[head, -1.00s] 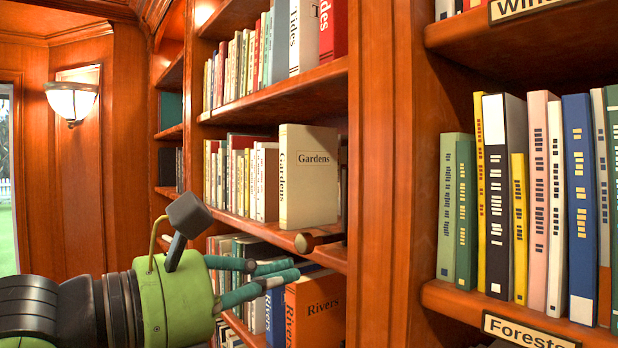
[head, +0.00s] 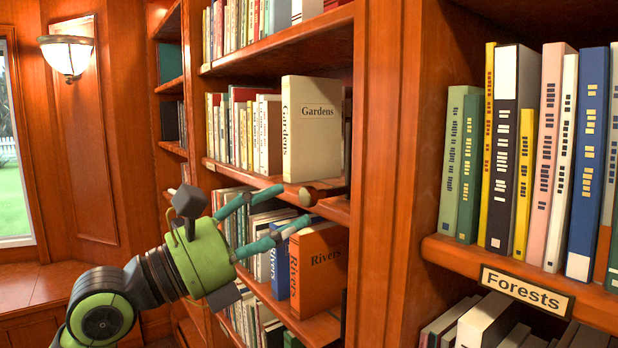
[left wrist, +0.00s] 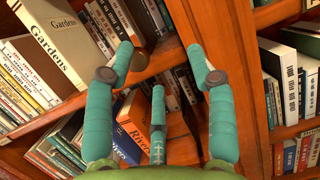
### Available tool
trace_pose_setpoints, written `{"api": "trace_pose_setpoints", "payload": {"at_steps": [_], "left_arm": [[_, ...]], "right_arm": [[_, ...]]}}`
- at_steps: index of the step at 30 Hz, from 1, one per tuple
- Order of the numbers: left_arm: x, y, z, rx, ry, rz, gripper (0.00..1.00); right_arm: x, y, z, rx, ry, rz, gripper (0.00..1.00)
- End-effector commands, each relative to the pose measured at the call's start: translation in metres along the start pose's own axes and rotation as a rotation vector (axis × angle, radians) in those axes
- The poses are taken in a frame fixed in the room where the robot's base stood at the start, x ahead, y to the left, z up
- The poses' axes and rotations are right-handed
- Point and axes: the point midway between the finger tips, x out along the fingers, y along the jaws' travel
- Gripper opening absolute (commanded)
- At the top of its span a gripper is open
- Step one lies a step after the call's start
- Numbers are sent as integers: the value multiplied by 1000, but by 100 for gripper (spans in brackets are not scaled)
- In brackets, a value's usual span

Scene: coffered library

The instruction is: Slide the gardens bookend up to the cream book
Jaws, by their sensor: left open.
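The cream book (head: 312,130), lettered Gardens, stands upright at the right end of a row on the middle shelf. It also shows in the left wrist view (left wrist: 45,42). The gardens bookend shows as a brown round knob (head: 307,196) on a bar at the shelf's front edge, by the cream book's lower right; most of it is hard to make out, and I cannot tell the gap to the book. My left gripper (head: 297,207) is open and empty, its teal fingers spread just in front of and below the knob. My right gripper is not in view.
The orange Rivers book (head: 318,268) stands on the shelf below, close behind the lower finger. A wooden upright (head: 380,180) bounds the bay on the right. Beyond it another bay holds several books above a Forests label (head: 527,290).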

Motion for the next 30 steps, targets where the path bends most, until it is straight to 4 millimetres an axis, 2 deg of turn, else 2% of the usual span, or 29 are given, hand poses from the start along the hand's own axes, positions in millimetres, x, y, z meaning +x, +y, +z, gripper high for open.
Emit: {"api": "trace_pose_setpoints", "payload": {"at_steps": [1, 3, 6, 8, 19, 24, 30], "left_arm": [[2, 13, -7, -8, -37, 20, 56], [2, 26, -13, 0, -81, 45, 56], [4, 35, -16, 12, -114, 67, 56], [9, 37, -15, 14, -120, 70, 56], [61, 39, -7, 15, -119, 68, 56], [71, 40, -8, 16, -118, 69, 56], [72, 40, -9, 17, -117, 69, 56]], "right_arm": [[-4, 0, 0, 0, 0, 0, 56], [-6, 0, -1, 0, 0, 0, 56], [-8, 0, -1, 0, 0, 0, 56], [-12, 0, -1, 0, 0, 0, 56], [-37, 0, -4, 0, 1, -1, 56], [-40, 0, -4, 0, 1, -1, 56], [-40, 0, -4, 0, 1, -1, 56]]}}
